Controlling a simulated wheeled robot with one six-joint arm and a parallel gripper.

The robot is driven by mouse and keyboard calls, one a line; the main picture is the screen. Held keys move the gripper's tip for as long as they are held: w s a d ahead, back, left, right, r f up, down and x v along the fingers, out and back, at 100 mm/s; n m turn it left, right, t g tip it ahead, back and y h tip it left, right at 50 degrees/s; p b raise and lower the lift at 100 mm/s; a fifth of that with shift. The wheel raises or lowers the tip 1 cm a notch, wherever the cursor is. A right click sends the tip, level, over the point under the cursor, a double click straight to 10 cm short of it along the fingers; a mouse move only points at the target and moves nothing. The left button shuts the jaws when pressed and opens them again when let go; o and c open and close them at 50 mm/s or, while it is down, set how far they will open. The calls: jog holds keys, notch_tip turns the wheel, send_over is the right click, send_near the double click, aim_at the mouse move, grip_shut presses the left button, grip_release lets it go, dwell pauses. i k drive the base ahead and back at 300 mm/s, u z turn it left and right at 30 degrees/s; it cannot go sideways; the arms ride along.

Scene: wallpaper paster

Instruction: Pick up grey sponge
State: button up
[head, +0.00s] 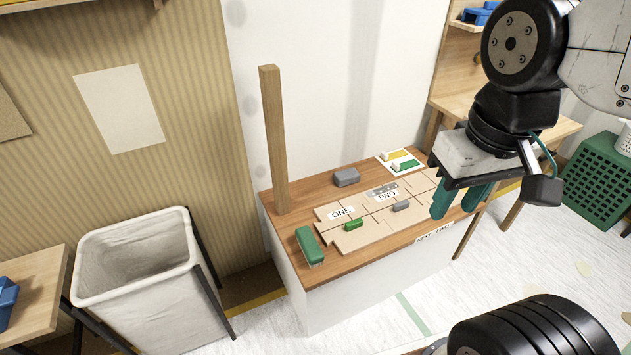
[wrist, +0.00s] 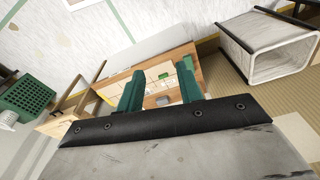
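A larger grey block (head: 346,177), which looks like a sponge, lies on the wooden table top (head: 290,228) near its back edge. It also shows between my fingers in the wrist view (wrist: 162,101), at a distance. A smaller grey block (head: 401,206) lies on the beige panels. My gripper (head: 459,203) is open and empty, with two green fingers pointing down, in front of the table's right end in the head view. In the wrist view the fingers (wrist: 159,82) are apart with the table beyond them. Neither grey block is touched.
A wooden post (head: 273,140) stands at the table's back left. A large green block (head: 309,246) and a small green block (head: 353,224) lie on the table. A colour card (head: 400,162) lies at the back right. A white bin (head: 140,275) stands left; a green crate (head: 598,180) stands right.

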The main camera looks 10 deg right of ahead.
aim_at(346, 176)
jog(key=i, duration=0.95)
